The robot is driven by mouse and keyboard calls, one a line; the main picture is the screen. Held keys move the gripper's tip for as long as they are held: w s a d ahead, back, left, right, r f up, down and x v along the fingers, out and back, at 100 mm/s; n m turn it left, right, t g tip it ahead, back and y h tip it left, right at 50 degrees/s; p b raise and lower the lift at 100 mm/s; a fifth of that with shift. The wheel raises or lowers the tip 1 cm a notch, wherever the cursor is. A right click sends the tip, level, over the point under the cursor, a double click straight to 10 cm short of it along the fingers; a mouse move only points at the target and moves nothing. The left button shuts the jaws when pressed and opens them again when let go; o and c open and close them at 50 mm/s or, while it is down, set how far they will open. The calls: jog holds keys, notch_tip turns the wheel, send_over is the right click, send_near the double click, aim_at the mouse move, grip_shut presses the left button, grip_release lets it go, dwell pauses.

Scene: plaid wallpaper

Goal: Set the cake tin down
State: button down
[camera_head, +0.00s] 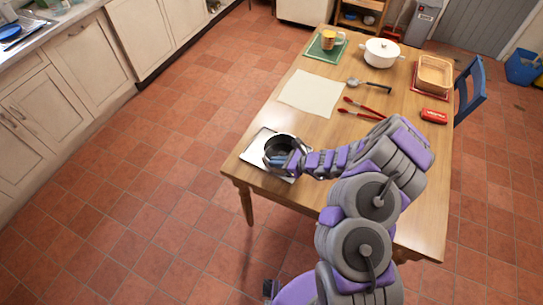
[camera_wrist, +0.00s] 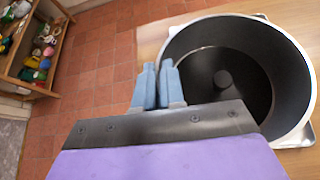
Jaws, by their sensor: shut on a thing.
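The cake tin (camera_head: 281,143) is a round, dark grey tin at the near left end of the wooden table. It is over a pale square tray or board (camera_head: 252,150). In the wrist view the tin (camera_wrist: 232,62) fills the right side, appears empty and has a raised knob in the middle of its floor. My gripper (camera_wrist: 159,82) is shut on the tin's wall at the left of its rim. The tray's corner (camera_wrist: 300,137) shows beneath the tin. I cannot tell whether the tin's base touches the tray.
The wooden table (camera_head: 327,135) also holds a pale sheet (camera_head: 311,93), red tongs (camera_head: 362,108), a dark-handled utensil (camera_head: 370,87), a white pot (camera_head: 381,52), a mug (camera_head: 328,40) on a green mat, a basket (camera_head: 434,75) and a red can (camera_head: 434,115). A blue chair (camera_head: 470,88) stands beyond.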

send_over(273, 155)
jog(key=s, duration=0.3)
jog(key=shift+w+d+f, duration=0.25)
jog(key=shift+d, duration=0.1)
jog(key=shift+w+a, duration=0.35)
jog(key=shift+w, duration=0.15)
jog(key=shift+a+f+b, duration=0.1)
jog(key=shift+f+b, duration=0.1)
jog(key=shift+b, duration=0.1)
jog(key=shift+f+b, duration=0.35)
jog(key=shift+f, duration=1.25)
jog(key=c, duration=1.2)
grip_release()
jog(key=shift+c, duration=0.2)
jog(key=p+v, duration=0.2)
jog(key=v, duration=1)
jog(key=shift+r, duration=0.15)
